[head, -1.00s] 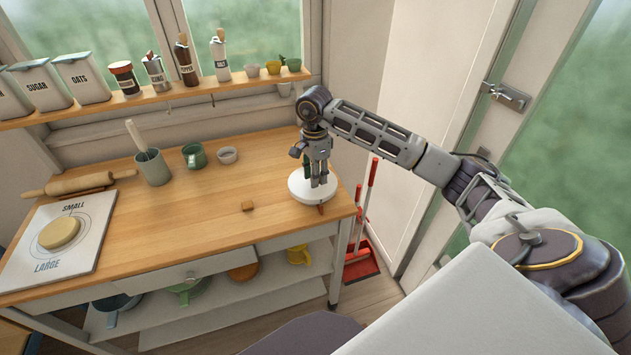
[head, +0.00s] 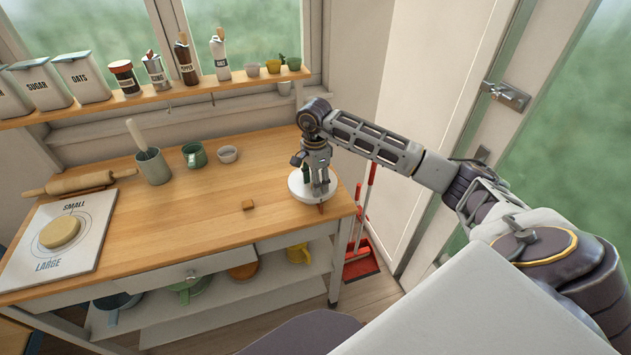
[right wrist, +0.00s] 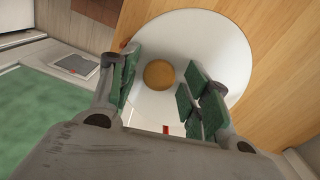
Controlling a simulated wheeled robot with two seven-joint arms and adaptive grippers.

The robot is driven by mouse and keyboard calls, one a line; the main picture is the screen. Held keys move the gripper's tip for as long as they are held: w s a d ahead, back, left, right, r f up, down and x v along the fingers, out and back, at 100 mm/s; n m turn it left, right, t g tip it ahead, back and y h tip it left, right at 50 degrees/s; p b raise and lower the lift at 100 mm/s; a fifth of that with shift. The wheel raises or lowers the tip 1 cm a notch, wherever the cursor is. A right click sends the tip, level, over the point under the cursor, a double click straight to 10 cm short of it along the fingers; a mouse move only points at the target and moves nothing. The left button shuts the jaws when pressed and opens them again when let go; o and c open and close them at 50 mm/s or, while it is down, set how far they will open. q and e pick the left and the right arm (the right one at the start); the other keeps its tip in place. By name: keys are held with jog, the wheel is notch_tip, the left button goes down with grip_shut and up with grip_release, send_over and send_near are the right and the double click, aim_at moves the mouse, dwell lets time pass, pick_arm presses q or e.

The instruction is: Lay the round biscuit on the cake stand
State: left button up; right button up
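The white round cake stand (head: 296,190) stands at the right end of the wooden worktop. It also fills much of the right wrist view (right wrist: 225,45). The round golden-brown biscuit (right wrist: 158,74) appears to lie on the stand's white top in the right wrist view, between my fingers. My right gripper (head: 318,192) is low over the stand, pointing down. In the right wrist view its green-padded fingers (right wrist: 165,92) are apart, with gaps visible on both sides of the biscuit. In the head view the gripper hides the biscuit. My left gripper is not in view.
A small brown block (head: 248,205) lies left of the stand. A grey pot (head: 153,167), green mug (head: 195,155), small bowl (head: 228,154) and rolling pin (head: 80,183) stand farther back. A marked board (head: 85,245) holds a pale dough round (head: 60,232). The worktop's middle is mostly clear.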

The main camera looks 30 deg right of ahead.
jog(key=shift+r, duration=0.15)
dwell(0.3)
notch_tip(320, 180, up, 12)
jog(key=b, duration=0.1)
jog(key=shift+w, duration=0.15)
dwell(0.6)
jog(key=shift+a, duration=0.1)
dwell(0.6)
